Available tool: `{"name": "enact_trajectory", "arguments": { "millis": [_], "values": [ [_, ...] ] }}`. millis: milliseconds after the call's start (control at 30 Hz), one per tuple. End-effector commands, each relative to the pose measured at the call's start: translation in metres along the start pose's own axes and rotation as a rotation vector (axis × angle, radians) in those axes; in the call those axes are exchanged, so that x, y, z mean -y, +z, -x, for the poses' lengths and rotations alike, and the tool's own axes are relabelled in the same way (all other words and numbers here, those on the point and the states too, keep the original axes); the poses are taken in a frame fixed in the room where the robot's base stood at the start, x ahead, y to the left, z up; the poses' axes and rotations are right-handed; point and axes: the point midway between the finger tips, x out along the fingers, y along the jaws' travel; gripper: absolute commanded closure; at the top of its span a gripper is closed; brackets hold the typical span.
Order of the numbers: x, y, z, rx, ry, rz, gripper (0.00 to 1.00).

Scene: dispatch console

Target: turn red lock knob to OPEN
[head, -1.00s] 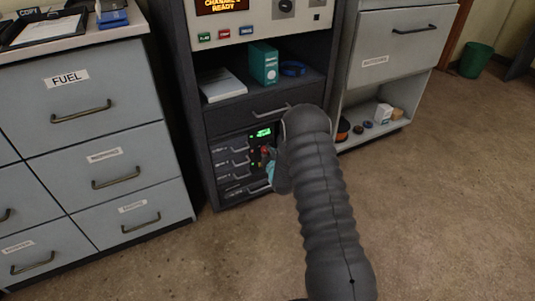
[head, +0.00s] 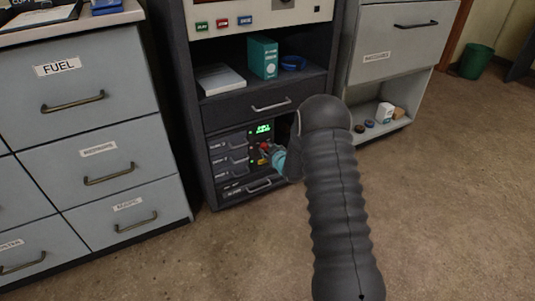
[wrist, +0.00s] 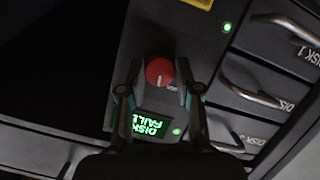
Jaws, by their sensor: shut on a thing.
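The red lock knob (wrist: 159,72) is a round knob on the dark disk panel, with a small pale mark on its lower edge in the wrist view. My gripper (wrist: 160,80) has one finger on each side of the knob and is shut on it. In the head view the red knob (head: 264,146) shows small beside the teal part of my gripper (head: 276,155), which partly covers the panel there. I cannot read any OPEN marking around the knob.
A green-lit display (wrist: 152,125) reading "DISK" and "FAIL" sits beside the knob. Disk drawers with handles (wrist: 252,81) and green lights are close by. Grey drawers labelled FUEL (head: 57,67) stand left; the brown floor (head: 230,260) in front is clear.

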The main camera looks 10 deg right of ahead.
Motion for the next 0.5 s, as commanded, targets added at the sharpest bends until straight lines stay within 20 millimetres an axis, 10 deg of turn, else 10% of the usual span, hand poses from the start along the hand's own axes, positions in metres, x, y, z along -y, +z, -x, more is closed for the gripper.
{"name": "enact_trajectory", "arguments": {
  "millis": [500],
  "values": [
    [-0.0033, -0.0001, -0.0004, -0.029, -0.148, -0.463, 1.0]
  ]
}}
